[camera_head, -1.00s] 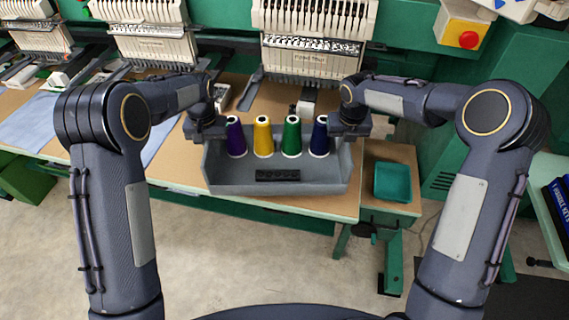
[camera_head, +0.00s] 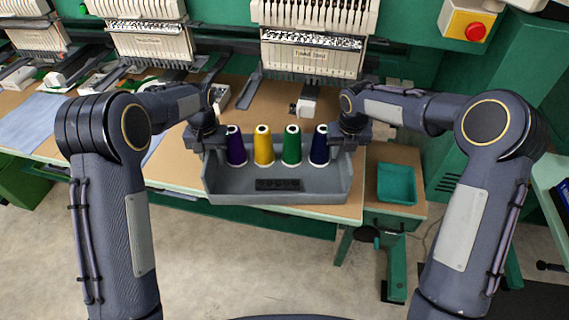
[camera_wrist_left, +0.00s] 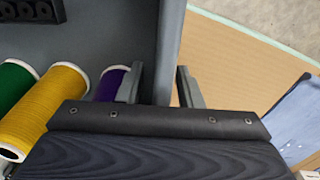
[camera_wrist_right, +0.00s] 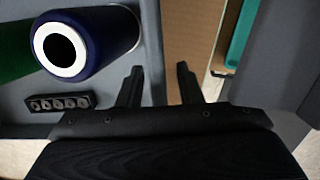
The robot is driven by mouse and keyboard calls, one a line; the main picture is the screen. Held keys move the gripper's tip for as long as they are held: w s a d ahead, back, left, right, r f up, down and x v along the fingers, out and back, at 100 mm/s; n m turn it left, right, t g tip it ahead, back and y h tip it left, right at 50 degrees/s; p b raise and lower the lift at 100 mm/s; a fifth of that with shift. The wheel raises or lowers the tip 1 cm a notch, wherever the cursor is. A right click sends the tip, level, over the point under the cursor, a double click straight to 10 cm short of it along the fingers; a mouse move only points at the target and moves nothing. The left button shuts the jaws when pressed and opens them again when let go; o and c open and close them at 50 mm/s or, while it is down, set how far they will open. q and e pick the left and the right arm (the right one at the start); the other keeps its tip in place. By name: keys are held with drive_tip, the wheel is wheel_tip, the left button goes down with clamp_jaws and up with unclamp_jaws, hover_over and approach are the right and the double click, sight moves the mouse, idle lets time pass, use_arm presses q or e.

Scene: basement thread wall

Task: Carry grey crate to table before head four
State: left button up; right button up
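The grey crate (camera_head: 232,186) is level and upright over the wooden table (camera_head: 180,165) in front of a white machine head (camera_head: 312,52). It holds a purple spool (camera_head: 236,150), a yellow spool (camera_head: 264,150), a green spool (camera_head: 291,150) and a dark blue spool (camera_head: 319,150), all upright. My left gripper (camera_wrist_left: 160,85) has its fingers close on either side of the left wall. My right gripper (camera_wrist_right: 161,82) has its fingers on either side of the right wall. I cannot tell whether the crate's base touches the table.
More machine heads (camera_head: 146,45) stand to the left, with blue cloth (camera_head: 30,120) on the table there. A control box with a red button (camera_head: 474,31) is at upper right.

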use_arm(q)
wheel_tip(320, 180, up, 11)
drive_tip(key=shift+f, duration=0.1)
drive_tip(key=shift+r, duration=0.55)
use_arm(e)
drive_tip(key=shift+r, duration=0.15)
drive_tip(key=r, duration=0.4)
drive_tip(key=s+r, duration=0.1)
drive_tip(key=r, duration=0.6)
drive_tip(key=shift+s+r, duration=0.3)
drive_tip(key=shift+s, duration=0.1)
